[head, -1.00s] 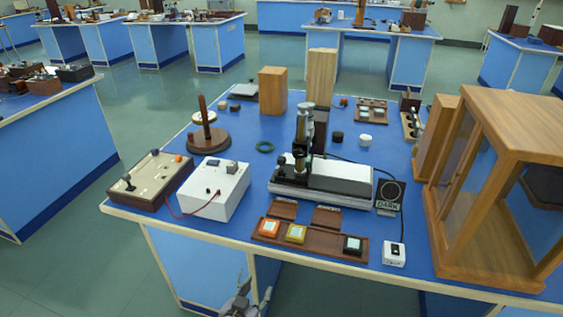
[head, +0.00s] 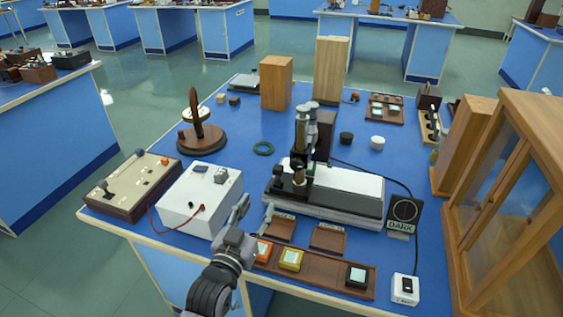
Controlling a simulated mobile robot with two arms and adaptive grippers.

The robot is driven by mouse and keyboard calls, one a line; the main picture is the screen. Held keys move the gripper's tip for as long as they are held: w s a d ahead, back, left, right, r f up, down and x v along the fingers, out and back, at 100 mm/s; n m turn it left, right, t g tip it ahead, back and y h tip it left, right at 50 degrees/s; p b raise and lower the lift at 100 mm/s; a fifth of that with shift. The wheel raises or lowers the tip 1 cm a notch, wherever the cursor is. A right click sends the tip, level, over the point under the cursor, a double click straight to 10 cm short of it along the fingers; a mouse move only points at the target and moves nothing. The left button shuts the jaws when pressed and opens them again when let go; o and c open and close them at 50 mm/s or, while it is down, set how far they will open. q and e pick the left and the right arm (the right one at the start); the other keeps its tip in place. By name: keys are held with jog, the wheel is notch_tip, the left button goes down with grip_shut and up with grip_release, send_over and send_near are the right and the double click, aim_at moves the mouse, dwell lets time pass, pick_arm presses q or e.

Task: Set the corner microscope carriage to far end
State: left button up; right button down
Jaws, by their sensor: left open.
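The microscope (head: 301,150) stands upright with its carriage near the left end of a long grey and white bed (head: 340,192) on the blue bench. The bed stretches to the right of it. My left gripper (head: 255,215) is open and empty. It is over the bench's front edge, in front of and left of the bed, between the white box and the orange button, apart from the microscope. Its wrist hides part of the bench edge. My right gripper is not in view.
A white box (head: 199,197) with a red lead stands left of my gripper. A button tray (head: 326,277) lies in front, with small wooden trays behind it. A DARK sign (head: 403,216) stands at the bed's right end. A wooden cabinet (head: 530,200) blocks the right side.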

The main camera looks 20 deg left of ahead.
pick_arm(q)
send_near(276, 170)
jog(key=w, duration=0.5)
jog(key=w+p, duration=0.1)
jog(key=w, duration=0.4)
jog(key=shift+w+d, duration=0.15)
jog(key=shift+d, duration=0.05)
jog(key=shift+w, duration=0.45)
grip_shut()
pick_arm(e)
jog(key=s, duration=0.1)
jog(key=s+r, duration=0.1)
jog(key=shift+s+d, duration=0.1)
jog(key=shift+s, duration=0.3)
